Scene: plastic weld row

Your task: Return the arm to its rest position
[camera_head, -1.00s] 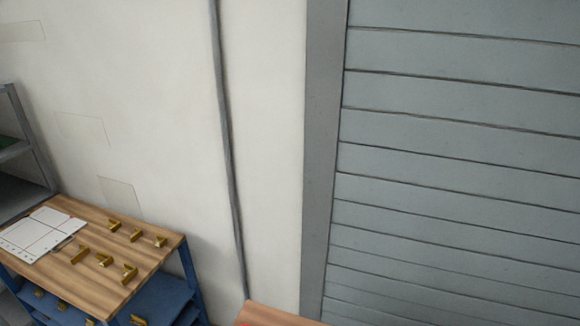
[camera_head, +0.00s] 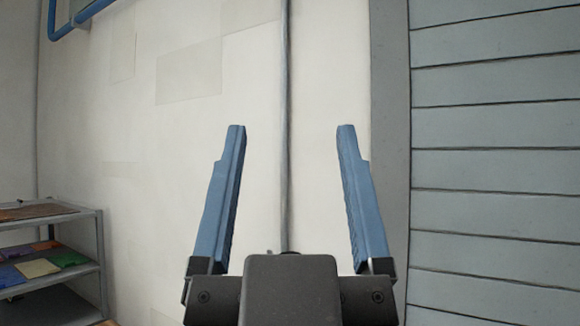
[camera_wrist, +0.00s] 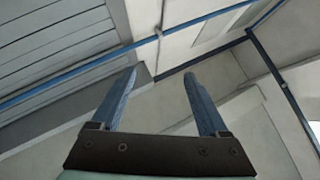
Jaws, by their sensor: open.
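My gripper (camera_head: 291,130) stands upright in the lower middle of the head view. Its two blue fingers point up and are wide apart, with nothing between them. Behind it is the pale wall. In the wrist view my gripper (camera_wrist: 160,75) is also open and empty. That view looks up past the fingers at the upper wall and ceiling. Neither finger touches anything.
A grey shelf rack (camera_head: 98,255) with coloured flat pieces (camera_head: 40,267) on it stands at the lower left. A grey slatted shutter (camera_head: 495,170) fills the right side. A blue pipe (camera_wrist: 70,72) runs high along the wall. The space around my gripper looks clear.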

